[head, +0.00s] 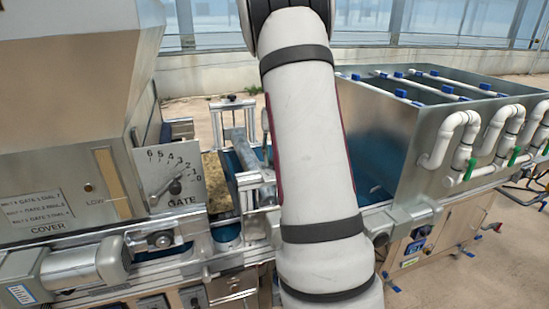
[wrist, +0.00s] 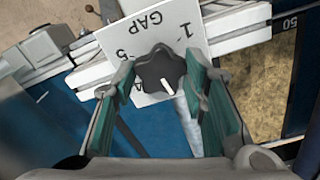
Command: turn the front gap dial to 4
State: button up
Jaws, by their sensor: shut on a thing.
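In the wrist view, the gap dial (wrist: 158,71) is a black lobed knob with a white pointer mark on a tilted white plate (wrist: 181,20) lettered GAP. In the head view my arm covers the dial and the gripper.
A metal tank (head: 440,125) with white pipes (head: 462,135) stands at right. Metal rails and a blue belt lie around the plate in the wrist view.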

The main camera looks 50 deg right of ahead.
jog(key=m+b, duration=0.1)
jog(key=m, duration=0.2)
jog(key=shift+w+f+m, duration=0.1)
jog(key=shift+m, duration=0.2)
jog(key=m+b, duration=0.1)
jog(key=m, duration=0.2)
jog(key=shift+m, duration=0.3)
jog(key=m+b, duration=0.1)
jog(key=m, duration=0.5)
jog(key=shift+m, duration=0.3)
jog(key=o, duration=1.2)
jog(key=shift+r, duration=0.2)
notch_tip(320, 180, up, 12)
jog(key=shift+f, duration=0.1)
